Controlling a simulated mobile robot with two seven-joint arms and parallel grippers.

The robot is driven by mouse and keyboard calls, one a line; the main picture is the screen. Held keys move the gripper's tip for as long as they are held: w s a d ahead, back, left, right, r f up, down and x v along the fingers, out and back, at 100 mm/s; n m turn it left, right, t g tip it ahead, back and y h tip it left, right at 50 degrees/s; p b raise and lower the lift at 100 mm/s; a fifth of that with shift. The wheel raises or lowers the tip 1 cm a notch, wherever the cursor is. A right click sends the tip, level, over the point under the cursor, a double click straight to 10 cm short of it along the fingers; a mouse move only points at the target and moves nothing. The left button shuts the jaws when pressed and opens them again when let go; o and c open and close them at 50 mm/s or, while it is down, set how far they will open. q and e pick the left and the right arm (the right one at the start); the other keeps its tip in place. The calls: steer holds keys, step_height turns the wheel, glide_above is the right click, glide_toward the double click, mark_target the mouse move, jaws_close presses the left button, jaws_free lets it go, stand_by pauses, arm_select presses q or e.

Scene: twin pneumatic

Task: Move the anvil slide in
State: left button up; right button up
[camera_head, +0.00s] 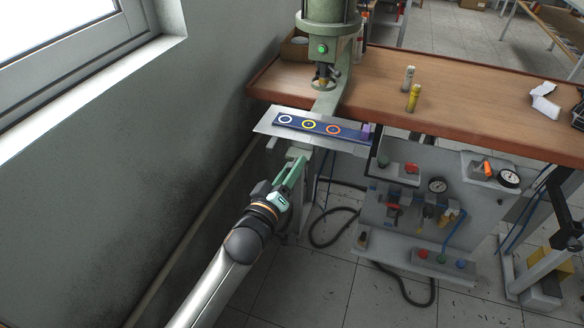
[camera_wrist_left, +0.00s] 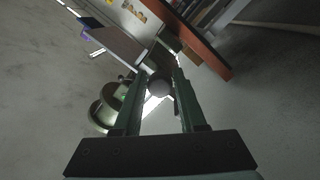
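The anvil slide is a dark blue bar (camera_head: 320,127) with white, yellow and orange rings, lying on a flat metal plate (camera_head: 268,123) in front of the green press (camera_head: 328,50). A purple block (camera_head: 367,131) stands at its right end. My left gripper (camera_head: 298,158) is just in front of and below the plate's front edge. A gap seems to show beside the knob, and contact is not clear. The knob is hidden in the head view. My right gripper is not in view.
A pneumatic panel (camera_head: 420,215) with gauges hangs below on the right. The grey wall (camera_head: 130,130) is close on the left.

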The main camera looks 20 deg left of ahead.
arm_select(q)
jaws_close()
stand_by(1.0)
